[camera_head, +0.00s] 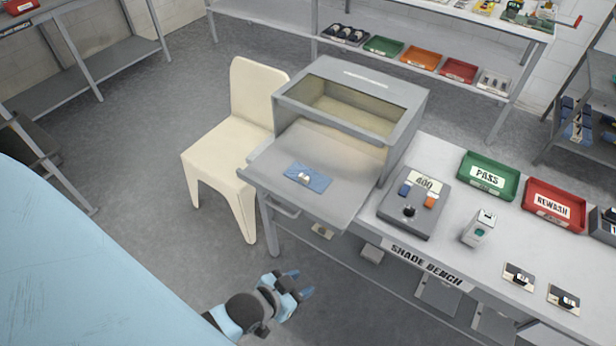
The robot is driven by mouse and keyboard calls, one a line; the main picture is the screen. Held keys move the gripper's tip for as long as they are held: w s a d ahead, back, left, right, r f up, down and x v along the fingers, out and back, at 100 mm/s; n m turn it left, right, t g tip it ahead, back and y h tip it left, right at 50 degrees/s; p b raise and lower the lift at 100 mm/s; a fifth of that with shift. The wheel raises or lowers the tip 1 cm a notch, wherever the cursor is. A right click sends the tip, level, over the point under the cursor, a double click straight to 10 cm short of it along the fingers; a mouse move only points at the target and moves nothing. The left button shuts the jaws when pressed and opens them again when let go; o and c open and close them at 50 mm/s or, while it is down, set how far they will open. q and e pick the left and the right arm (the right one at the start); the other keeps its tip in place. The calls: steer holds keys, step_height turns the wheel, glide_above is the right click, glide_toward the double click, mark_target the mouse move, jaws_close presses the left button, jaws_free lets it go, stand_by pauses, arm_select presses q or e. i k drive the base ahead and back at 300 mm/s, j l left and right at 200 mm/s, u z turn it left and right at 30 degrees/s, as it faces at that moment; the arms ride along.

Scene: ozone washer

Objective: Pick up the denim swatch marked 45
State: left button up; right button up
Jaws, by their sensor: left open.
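A blue denim swatch (318,183) lies flat on the grey front shelf (338,205) of a light box on the bench. A small pale tag or clip sits on the swatch; any number on it is too small to read. My left gripper (299,283) is open and empty. It is low in the picture, over the floor in front of the bench, well apart from the swatch. My right gripper is not in view.
The grey light box (408,98) rises behind the shelf, and a cream chair (235,140) stands to its left. Right along the bench are a device marked 400 (420,218), a small grey device (478,230), a green PASS tray (511,196) and a red REWASH tray (575,222).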

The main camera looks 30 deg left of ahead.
mark_target(314, 181)
steer(key=u, duration=2)
steer(key=l+u, duration=0.75)
steer(key=k+l, duration=0.1)
steer(key=l, duration=0.75)
steer(key=k, duration=0.05)
